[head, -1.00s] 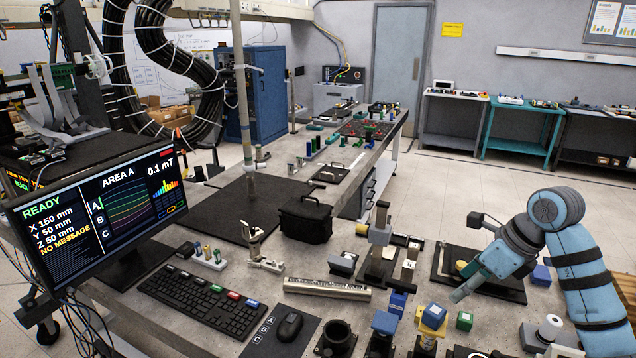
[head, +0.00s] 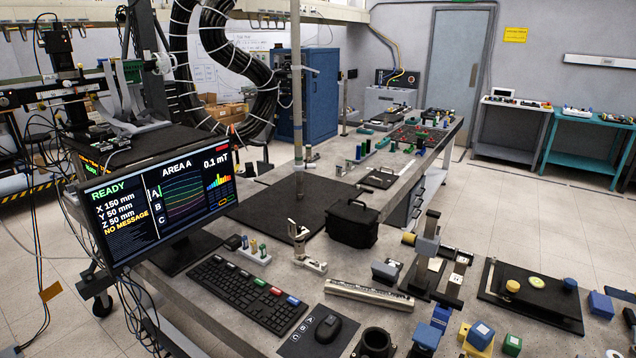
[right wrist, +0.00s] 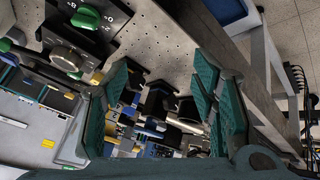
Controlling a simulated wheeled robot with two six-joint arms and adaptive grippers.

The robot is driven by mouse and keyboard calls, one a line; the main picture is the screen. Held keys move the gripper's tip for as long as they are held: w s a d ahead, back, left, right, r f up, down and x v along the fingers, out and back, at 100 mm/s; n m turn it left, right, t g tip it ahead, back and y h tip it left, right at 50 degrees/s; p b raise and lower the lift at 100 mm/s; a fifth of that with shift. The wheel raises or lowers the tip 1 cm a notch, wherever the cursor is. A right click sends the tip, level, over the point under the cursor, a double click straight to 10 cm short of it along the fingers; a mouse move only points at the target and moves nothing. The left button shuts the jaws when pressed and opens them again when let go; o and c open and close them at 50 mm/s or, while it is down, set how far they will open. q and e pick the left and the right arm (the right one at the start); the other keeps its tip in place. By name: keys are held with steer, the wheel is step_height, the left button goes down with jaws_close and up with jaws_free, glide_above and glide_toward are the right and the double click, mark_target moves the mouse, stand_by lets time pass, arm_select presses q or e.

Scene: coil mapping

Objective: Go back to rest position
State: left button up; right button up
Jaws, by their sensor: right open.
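My right gripper (right wrist: 160,78) shows in the right wrist view with its teal fingers spread apart and nothing between them. Small dark parts lie in the background beyond the fingers, apart from them as far as I can tell. My right arm does not show in the head view now. My left gripper and left arm are in neither view. The workbench (head: 303,278) fills the middle of the head view.
A monitor (head: 160,200) reading READY, a keyboard (head: 246,294) and a mouse (head: 328,329) are at the bench's left front. A black case (head: 352,224) stands mid-bench. Fixtures and coloured blocks crowd the right front. A dark board (head: 545,308) lies at right. Floor (head: 500,190) beyond is clear.

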steer(key=s+a+f+g+y, duration=0.2)
steer(key=s+a+f+g, duration=0.15)
steer(key=s, duration=0.45)
step_height(320, 180, down, 19)
steer(key=d+m, duration=0.1)
steer(key=d, duration=0.1)
steer(key=s+f+g+b, duration=0.1)
steer(key=s+f+g, duration=0.1)
steer(key=s+f, duration=1.1)
steer(key=shift+s+d+f, duration=0.25)
steer(key=shift+s+f, duration=0.15)
steer(key=shift+s, duration=0.55)
